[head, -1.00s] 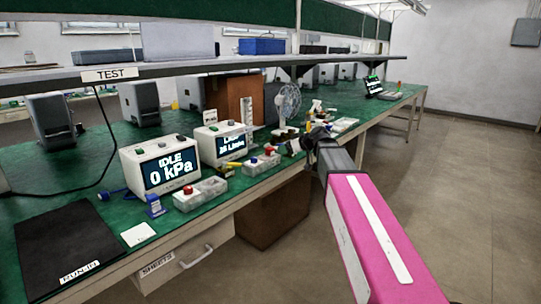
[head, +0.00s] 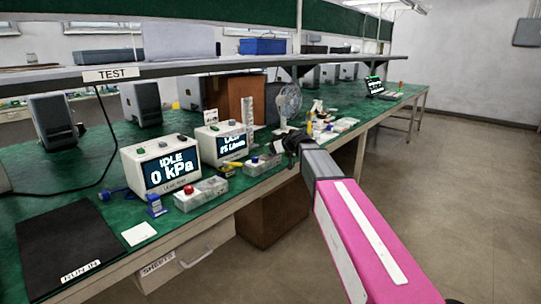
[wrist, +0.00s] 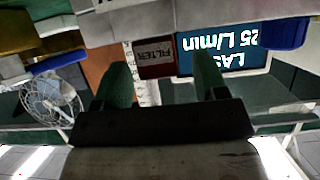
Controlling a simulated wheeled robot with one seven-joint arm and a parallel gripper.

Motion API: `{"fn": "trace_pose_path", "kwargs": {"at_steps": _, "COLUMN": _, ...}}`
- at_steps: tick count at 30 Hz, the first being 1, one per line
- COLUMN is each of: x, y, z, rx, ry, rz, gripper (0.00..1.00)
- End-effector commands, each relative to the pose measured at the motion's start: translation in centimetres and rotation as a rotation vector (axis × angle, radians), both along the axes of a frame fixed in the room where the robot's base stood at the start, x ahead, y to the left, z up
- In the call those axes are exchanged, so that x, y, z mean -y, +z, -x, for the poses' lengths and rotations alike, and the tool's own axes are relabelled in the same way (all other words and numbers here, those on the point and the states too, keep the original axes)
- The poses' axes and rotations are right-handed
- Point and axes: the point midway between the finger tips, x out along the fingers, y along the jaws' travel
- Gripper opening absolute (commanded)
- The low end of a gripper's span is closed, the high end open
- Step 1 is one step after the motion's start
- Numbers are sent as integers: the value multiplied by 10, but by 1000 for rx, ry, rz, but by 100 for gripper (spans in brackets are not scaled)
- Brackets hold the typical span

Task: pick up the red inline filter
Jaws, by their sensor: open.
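A dark red block with a label reading FILTER (wrist: 154,57) shows in the wrist view, beyond and between my fingertips, a little left of centre. My gripper (wrist: 162,64) is open, with its two dark green fingers apart and nothing held between them. The label is upside down in this view. I cannot tell exactly how far the block is from the fingers. In the head view my gripper (head: 291,142) is a dark shape above the bench's front edge, beside the flow display. I cannot make out the filter clearly there.
The green bench (head: 80,170) carries a 0 kPa display (head: 160,167), a flow display (head: 221,142), a clear tray with a red-topped item (head: 202,194) and a fan (head: 288,101). A shelf (head: 200,66) runs above. A black mat (head: 66,240) lies front left.

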Motion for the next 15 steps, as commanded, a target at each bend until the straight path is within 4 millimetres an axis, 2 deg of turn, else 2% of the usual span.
{"fn": "trace_pose_path", "kwargs": {"at_steps": 3, "x": -8, "y": -6, "z": -8, "rx": 0, "ry": -1, "rz": 0, "gripper": 66}}
{"fn": "trace_pose_path", "kwargs": {"at_steps": 9, "x": -9, "y": -6, "z": -7, "rx": 0, "ry": -1, "rz": 0, "gripper": 66}}
{"fn": "trace_pose_path", "kwargs": {"at_steps": 10, "x": -9, "y": -6, "z": -7, "rx": 0, "ry": -1, "rz": 0, "gripper": 63}}
{"fn": "trace_pose_path", "kwargs": {"at_steps": 12, "x": -9, "y": -6, "z": -7, "rx": 0, "ry": -1, "rz": 0, "gripper": 40}}
{"fn": "trace_pose_path", "kwargs": {"at_steps": 15, "x": -9, "y": -6, "z": -7, "rx": 0, "ry": -1, "rz": 0, "gripper": 11}}
